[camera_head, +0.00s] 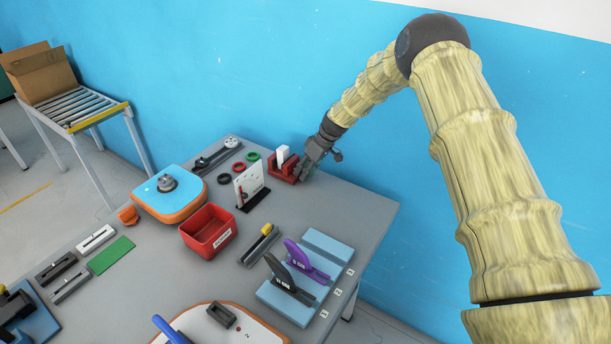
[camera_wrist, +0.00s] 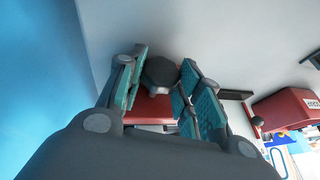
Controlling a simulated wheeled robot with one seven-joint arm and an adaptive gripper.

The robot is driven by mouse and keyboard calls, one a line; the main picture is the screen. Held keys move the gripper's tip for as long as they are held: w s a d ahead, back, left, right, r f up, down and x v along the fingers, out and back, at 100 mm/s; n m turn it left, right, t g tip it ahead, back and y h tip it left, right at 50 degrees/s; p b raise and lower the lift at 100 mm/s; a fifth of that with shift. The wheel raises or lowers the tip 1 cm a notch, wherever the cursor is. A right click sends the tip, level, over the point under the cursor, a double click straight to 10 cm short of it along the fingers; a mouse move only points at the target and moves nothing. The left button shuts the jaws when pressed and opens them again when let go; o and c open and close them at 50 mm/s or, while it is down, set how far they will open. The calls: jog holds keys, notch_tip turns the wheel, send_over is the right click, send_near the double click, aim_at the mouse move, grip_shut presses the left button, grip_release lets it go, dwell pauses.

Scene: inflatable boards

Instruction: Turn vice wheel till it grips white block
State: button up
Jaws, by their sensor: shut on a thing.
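The red vice (camera_head: 283,172) stands at the far edge of the grey table. The white block (camera_head: 283,154) sits upright between its jaws. I cannot tell whether the jaws touch the block. My gripper (camera_head: 304,168) is at the right side of the vice. In the wrist view my gripper (camera_wrist: 163,82) has its teal-padded fingers on either side of the dark vice wheel (camera_wrist: 160,71) and is shut on it. The red vice body (camera_wrist: 152,108) shows below the wheel, partly hidden by the fingers. The white block is not clearly visible in the wrist view.
A white panel on a dark base (camera_head: 249,185) stands just left of the vice. A red bin (camera_head: 208,231) and blue boards with purple and black handles (camera_head: 309,275) are nearer. The blue wall (camera_head: 240,80) rises close behind the table.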

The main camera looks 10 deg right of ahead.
jog(key=shift+w, duration=0.1)
dwell(0.4)
jog(key=o, duration=1.1)
jog(key=shift+c, duration=0.2)
jog(key=shift+d+r, duration=0.1)
jog(key=v, duration=1.1)
jog(key=shift+d+r, duration=0.3)
jog(key=shift+d, duration=0.05)
jog(key=shift+w, duration=0.1)
